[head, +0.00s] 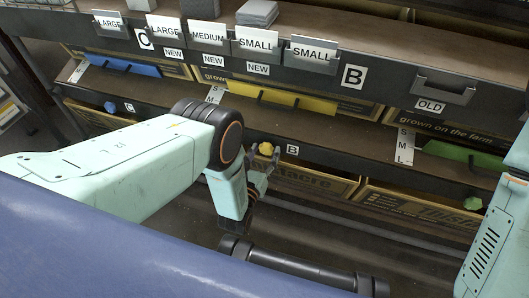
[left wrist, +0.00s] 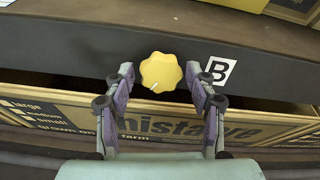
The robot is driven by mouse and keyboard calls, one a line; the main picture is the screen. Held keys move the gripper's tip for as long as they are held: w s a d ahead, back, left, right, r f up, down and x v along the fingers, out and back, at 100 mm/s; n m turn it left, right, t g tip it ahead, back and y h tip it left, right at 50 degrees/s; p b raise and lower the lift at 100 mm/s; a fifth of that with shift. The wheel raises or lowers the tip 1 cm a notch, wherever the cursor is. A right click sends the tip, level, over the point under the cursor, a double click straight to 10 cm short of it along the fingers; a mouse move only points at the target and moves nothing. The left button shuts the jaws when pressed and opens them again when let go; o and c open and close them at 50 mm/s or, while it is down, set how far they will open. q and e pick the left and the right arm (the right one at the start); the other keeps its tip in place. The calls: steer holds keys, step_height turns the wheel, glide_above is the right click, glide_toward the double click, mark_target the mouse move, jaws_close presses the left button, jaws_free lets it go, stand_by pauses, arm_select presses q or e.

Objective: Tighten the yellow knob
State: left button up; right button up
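The yellow knob (head: 266,148) is on the dark shelf front, left of a "B" label. In the left wrist view the knob (left wrist: 161,72) is lobed, with a pale mark pointing down near its lower edge. My left gripper (head: 264,158) is at the knob, partly hidden behind its own wrist in the head view. In the left wrist view the left gripper (left wrist: 160,78) is open, with one fingertip on either side of the knob. Gaps show between the fingertips and the knob, so it does not look gripped. My right gripper is out of view.
A blue knob (head: 110,107) and a green knob (head: 473,203) sit on the same shelf front. Cardboard boxes (head: 318,184) stand below it. Above are a yellow bar (head: 284,98), a blue bar (head: 122,66) and size signs. A "B" label (left wrist: 219,71) is close right of the left gripper.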

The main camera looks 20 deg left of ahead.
arm_select(q)
steer(key=shift+o, duration=0.3)
steer(key=s, duration=1.2)
steer(key=shift+a, duration=0.15)
